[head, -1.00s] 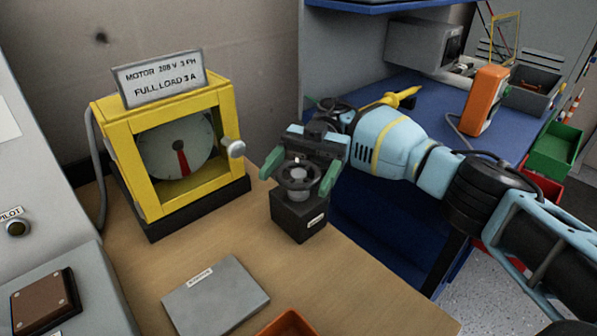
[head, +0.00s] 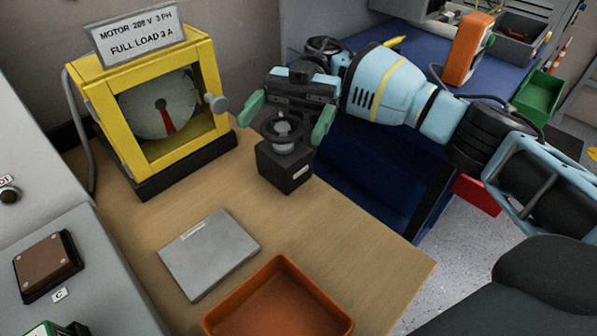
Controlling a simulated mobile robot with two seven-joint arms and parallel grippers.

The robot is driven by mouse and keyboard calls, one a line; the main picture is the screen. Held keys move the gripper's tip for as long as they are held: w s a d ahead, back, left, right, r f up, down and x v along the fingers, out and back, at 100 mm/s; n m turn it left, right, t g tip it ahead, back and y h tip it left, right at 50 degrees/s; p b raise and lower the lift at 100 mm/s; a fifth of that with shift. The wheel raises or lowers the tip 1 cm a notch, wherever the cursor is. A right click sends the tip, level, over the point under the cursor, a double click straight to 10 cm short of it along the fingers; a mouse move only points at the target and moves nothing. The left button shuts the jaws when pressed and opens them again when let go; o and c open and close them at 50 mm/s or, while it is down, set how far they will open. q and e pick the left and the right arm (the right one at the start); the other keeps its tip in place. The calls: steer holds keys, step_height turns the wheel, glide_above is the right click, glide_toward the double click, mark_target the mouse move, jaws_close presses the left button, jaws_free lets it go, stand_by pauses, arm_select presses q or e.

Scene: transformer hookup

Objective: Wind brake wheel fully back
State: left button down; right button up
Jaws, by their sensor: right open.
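The brake wheel (head: 282,128) is a small dark handwheel on a grey hub. It tops a black block (head: 287,169) with a white label, standing on the wooden bench. My right gripper (head: 284,122) reaches in from the right. Its green fingers are spread wide, one on each side of the wheel, with gaps visible between them and the rim. I cannot tell exactly how high the fingertips are against the rim. The yellow-framed motor dial (head: 160,104) stands to the left, its red pointer hanging downward. My left gripper is not in view.
A grey plate (head: 209,252) lies flat in front of the block, with an orange tray (head: 279,306) near the bench's front. A grey panel is at left. A blue workbench with an orange meter (head: 467,48) lies behind my right arm. Bare wood surrounds the plate.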

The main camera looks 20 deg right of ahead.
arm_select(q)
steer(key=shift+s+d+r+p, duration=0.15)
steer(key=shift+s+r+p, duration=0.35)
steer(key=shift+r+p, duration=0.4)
arm_select(e)
steer(key=s+a+r, duration=0.1)
steer(key=s+a, duration=0.2)
steer(key=s, duration=0.9)
steer(key=shift+s+a, duration=0.2)
steer(key=shift+a, duration=0.05)
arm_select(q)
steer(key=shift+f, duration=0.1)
arm_select(e)
steer(key=shift+r, duration=0.1)
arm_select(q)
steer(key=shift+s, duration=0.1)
